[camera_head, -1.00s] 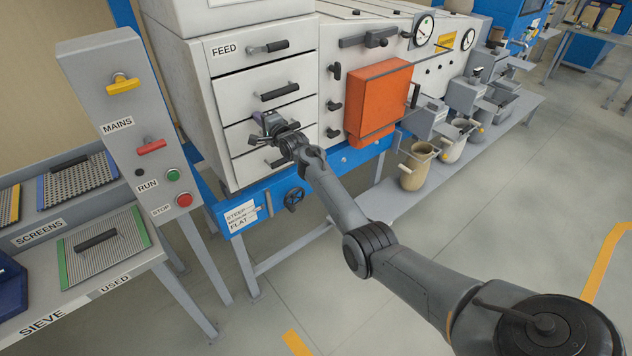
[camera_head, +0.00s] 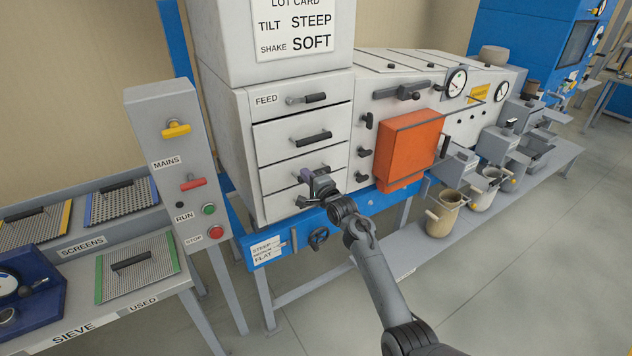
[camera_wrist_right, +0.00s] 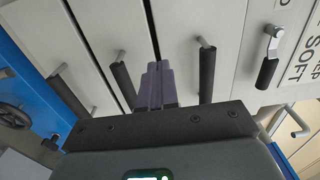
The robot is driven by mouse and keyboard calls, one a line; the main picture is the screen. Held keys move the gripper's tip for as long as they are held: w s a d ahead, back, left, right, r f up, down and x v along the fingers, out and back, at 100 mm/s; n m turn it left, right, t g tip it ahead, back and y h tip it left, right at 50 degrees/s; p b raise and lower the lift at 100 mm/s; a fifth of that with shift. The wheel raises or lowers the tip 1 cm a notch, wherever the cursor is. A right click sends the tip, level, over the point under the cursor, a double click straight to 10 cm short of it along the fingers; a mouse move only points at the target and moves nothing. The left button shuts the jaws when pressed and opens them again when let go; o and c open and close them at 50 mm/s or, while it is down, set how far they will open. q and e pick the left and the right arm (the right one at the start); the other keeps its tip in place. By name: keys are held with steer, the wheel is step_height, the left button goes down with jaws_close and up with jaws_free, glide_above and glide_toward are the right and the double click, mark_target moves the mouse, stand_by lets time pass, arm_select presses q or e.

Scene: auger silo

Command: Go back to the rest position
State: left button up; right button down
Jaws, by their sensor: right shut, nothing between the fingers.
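My right gripper (camera_head: 305,176) is in front of the white cabinet's lower drawers (camera_head: 285,173), beside a dark drawer handle. In the right wrist view its purple fingers (camera_wrist_right: 156,78) are together with nothing between them. They point at the drawer fronts, between two dark bar handles (camera_wrist_right: 124,85) (camera_wrist_right: 207,76). I cannot tell how far the fingertips are from the fronts. The right forearm runs down to the lower edge of the head view. My left gripper is not in view.
An orange box (camera_head: 408,150) juts from the cabinet right of the gripper. The grey switch post (camera_head: 175,180) stands left, beside the screens bench (camera_head: 120,312). A handwheel (camera_head: 318,237) is below. Pots (camera_head: 443,213) stand on the low shelf at right. Floor at lower right is open.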

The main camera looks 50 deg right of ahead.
steer(key=s+a+f+n+g+y, duration=0.1)
steer(key=s+a+f+n+g, duration=0.1)
steer(key=s+a+f, duration=0.45)
steer(key=s+a+f+n+g+y, duration=0.1)
steer(key=s+a+f, duration=0.2)
steer(key=s+f, duration=0.7)
steer(key=s+a+f+n+g+y, duration=0.1)
steer(key=s+a+f+n+g, duration=0.15)
steer(key=s+a+f, duration=0.35)
steer(key=s+a+f+n+g+y, duration=0.1)
steer(key=s+a+f+n+g, duration=0.15)
steer(key=s+a, duration=0.35)
steer(key=s+a+r+n+g, duration=0.3)
steer(key=s+a+r+n, duration=0.1)
steer(key=s+a+n, duration=0.3)
steer(key=s+a+r+n+g, duration=0.3)
steer(key=s+a+r+n, duration=0.15)
steer(key=s+n, duration=0.35)
step_height(320, 180, up, 21)
steer(key=p, duration=2.2)
steer(key=shift+s+a+r+y, duration=0.15)
steer(key=shift+s+a+y, duration=0.25)
steer(key=shift+s+a, duration=0.05)
